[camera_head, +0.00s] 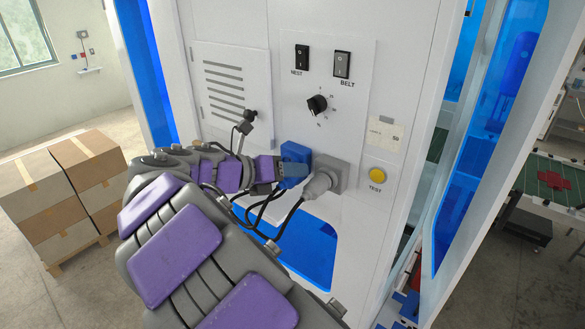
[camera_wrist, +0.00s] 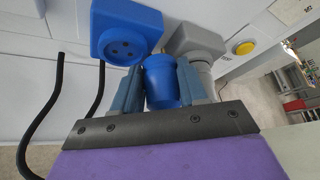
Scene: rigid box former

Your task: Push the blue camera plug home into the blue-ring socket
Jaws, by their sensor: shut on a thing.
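The blue socket (camera_wrist: 125,45) is a square block with a round face. Its face shows pin holes and is empty in the wrist view. It also shows on the white panel in the head view (camera_head: 296,156). My gripper (camera_wrist: 160,76) is shut on the blue camera plug (camera_wrist: 161,88), a blue cylinder between the two fingers. The plug is below and to the right of the socket face in the wrist view, out of line with it. Any touch between them cannot be told. In the head view my gripper (camera_head: 280,172) hides the plug.
A grey plug (camera_head: 318,186) sits in a grey socket (camera_head: 331,173) close to the right of the blue one. A yellow TEST button (camera_head: 377,175) is further right. Black cables (camera_head: 262,207) hang below my gripper. A knob and switches are above.

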